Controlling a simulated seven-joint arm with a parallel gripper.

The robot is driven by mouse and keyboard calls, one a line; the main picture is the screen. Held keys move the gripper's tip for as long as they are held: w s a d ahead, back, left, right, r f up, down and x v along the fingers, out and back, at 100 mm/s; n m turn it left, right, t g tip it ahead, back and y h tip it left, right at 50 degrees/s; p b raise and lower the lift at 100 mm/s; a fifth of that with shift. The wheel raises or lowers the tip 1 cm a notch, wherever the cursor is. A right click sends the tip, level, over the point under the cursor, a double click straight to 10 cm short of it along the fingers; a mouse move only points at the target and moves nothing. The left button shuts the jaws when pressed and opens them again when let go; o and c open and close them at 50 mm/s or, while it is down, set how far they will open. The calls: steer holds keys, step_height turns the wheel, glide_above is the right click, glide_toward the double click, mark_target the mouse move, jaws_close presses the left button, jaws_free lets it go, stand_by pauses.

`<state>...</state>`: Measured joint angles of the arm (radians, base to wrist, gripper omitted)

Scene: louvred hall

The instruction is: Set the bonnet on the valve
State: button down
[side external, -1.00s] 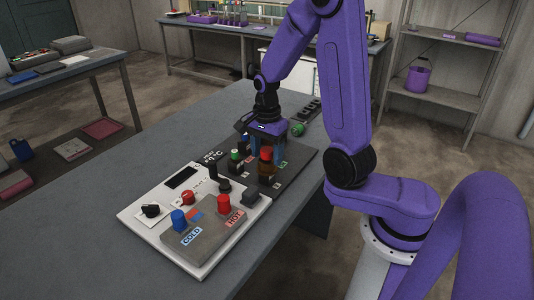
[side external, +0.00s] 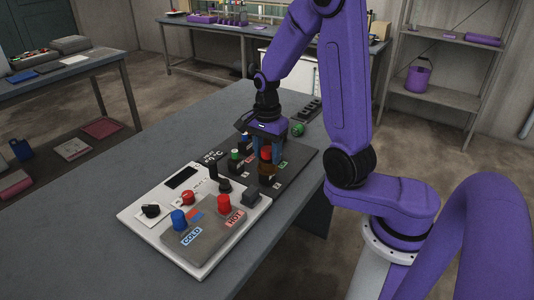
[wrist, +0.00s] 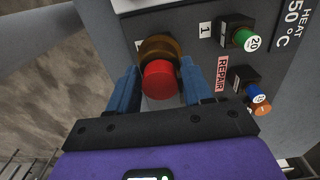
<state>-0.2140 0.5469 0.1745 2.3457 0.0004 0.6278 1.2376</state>
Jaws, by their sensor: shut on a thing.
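A red-topped piece with a brown collar (side external: 267,170), which looks like the bonnet, stands upright over the dark board (side external: 296,165). In the wrist view its red top (wrist: 159,82) lies between my blue fingers, with the brown collar (wrist: 160,48) beyond it. My gripper (side external: 268,152) points down and is shut on this piece; the wrist view also shows my gripper (wrist: 158,88). The valve below cannot be told apart from the piece, and whether the two touch is hidden.
A green-topped fitting (wrist: 244,39) and a blue-and-orange fitting (wrist: 255,93) stand close by on the board. The white panel (side external: 150,192) carries blue and red knobs. A green round part (side external: 297,128) lies behind. The table's left part is clear.

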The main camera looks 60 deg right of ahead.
mark_target(267, 148)
steer(key=shift+w+r, duration=0.15)
steer(key=shift+r, duration=2.8)
steer(key=shift+d, duration=0.1)
steer(key=w+d+r, duration=0.3)
steer(key=w+d, duration=0.2)
steer(key=d, duration=0.4)
steer(key=w+d+r, duration=0.3)
steer(key=w+d, duration=0.1)
steer(key=d, duration=0.5)
steer(key=shift+w+d+f, duration=0.1)
steer(key=shift+f, duration=3.65)
steer(key=shift+f, duration=0.15)
steer(key=shift+f, duration=2.4)
